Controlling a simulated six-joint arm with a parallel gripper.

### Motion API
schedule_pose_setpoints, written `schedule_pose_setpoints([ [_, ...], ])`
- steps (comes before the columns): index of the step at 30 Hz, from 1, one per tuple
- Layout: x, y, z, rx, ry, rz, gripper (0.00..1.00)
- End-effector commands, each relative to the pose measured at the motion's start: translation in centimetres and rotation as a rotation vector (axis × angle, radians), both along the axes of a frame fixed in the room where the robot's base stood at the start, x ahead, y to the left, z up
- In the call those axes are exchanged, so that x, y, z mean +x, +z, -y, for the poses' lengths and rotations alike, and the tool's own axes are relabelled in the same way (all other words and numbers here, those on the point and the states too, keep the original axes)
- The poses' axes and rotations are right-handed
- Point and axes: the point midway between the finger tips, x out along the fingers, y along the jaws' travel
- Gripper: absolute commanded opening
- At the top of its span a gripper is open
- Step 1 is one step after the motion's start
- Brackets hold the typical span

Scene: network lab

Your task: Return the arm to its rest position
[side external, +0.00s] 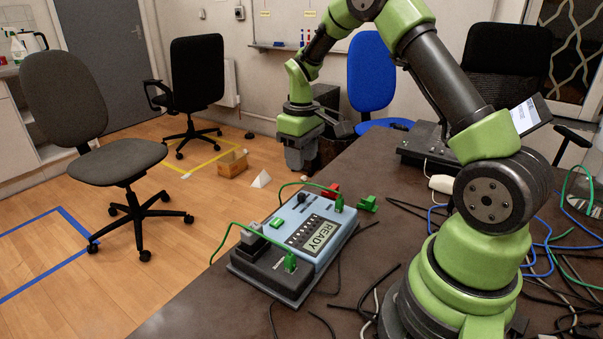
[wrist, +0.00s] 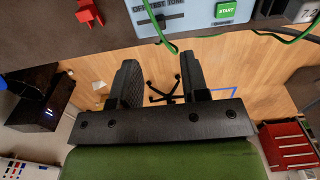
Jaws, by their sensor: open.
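My gripper (side external: 298,165) hangs pointing down at the end of my raised arm, behind the tester and well above the floor. In the wrist view its two dark fingers (wrist: 160,65) stand apart with nothing between them. A light blue tester (side external: 335,217) with a READY display (side external: 319,237) sits on the dark table. A green cable runs to a green plug (side external: 290,262) at its front and another to a green plug (side external: 339,205) at its far end. In the wrist view the tester's START button (wrist: 227,10) shows at the top.
Loose black, blue and green cables (side external: 545,240) spread around my base. A black device (side external: 425,145) stands at the table's back. Chairs (side external: 115,160) and a cardboard box (side external: 232,163) stand on the floor.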

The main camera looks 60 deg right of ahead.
Motion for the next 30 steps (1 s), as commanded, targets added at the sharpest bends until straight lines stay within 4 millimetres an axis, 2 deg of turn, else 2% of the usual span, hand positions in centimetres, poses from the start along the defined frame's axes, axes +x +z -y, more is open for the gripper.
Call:
schedule_pose_setpoints([
  [3, 0.0, 0.7, 0.0, 0.000, -0.001, 0.001, 0.41],
  [14, 0.0, 1.2, -0.2, -0.001, -0.003, 0.007, 0.41],
  [17, -0.2, 3.0, -1.2, -0.005, -0.018, 0.040, 0.41],
  [22, -2.0, 8.8, -4.8, 0.001, -0.081, 0.158, 0.41],
  [27, -5.8, 13.9, -9.0, 0.040, -0.158, 0.292, 0.41],
  [30, -8.6, 15.9, -11.1, 0.077, -0.200, 0.368, 0.41],
])
